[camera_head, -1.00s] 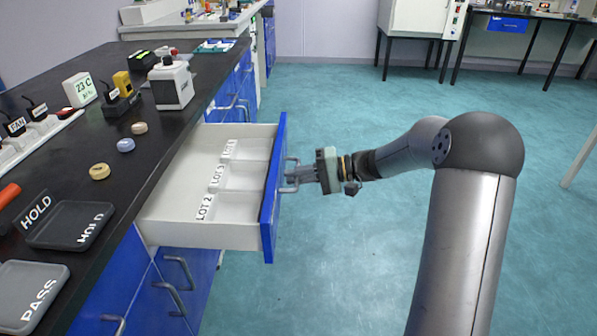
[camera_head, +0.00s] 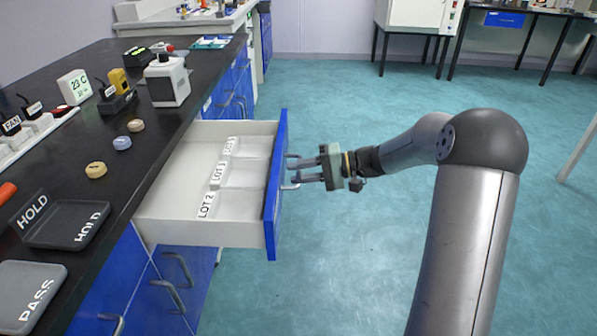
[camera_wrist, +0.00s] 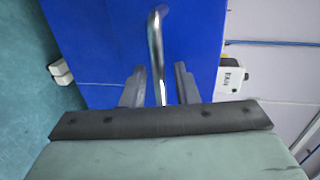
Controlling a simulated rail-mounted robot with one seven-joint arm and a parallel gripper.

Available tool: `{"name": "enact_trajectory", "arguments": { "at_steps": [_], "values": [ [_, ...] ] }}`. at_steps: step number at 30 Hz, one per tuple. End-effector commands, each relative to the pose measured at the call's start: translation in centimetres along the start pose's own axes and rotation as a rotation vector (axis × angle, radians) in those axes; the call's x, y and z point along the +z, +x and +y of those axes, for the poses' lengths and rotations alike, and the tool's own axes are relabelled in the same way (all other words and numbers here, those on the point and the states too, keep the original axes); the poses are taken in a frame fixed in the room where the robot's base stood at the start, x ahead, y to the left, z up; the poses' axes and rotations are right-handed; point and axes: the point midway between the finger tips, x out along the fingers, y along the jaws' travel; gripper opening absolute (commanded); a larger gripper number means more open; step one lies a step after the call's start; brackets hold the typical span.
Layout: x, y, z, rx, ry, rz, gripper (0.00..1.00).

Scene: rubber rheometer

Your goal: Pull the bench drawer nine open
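A bench drawer with a blue front (camera_head: 275,195) stands pulled well out from under the black bench top; no drawer number is readable. Its metal bar handle (camera_wrist: 155,40) shows in the wrist view against the blue front. My gripper (camera_head: 300,173) is at the handle, just right of the drawer front. In the wrist view my gripper (camera_wrist: 159,76) has its two fingers apart, one on each side of the handle, with gaps visible. It is open and not clamped on the handle.
White compartments in the drawer (camera_head: 205,180) carry LOT labels. The black bench top (camera_head: 165,130) holds HOLD and PASS trays (camera_head: 30,285), several small discs and devices. Closed blue cabinets with handles sit below.

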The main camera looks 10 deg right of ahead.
Motion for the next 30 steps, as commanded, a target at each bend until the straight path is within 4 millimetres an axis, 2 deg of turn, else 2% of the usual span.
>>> {"name": "enact_trajectory", "arguments": {
  "at_steps": [5, 18, 24, 30],
  "values": [
    [-0.1, -3.1, -0.2, 0.001, 0.001, 0.006, 0.27],
    [-0.1, -13.5, -0.2, 0.000, 0.000, 0.004, 0.27],
    [-0.1, -16.2, -0.1, 0.000, 0.000, 0.002, 0.27],
    [0.0, -17.0, 0.0, 0.000, 0.000, 0.002, 0.27]
  ]
}}
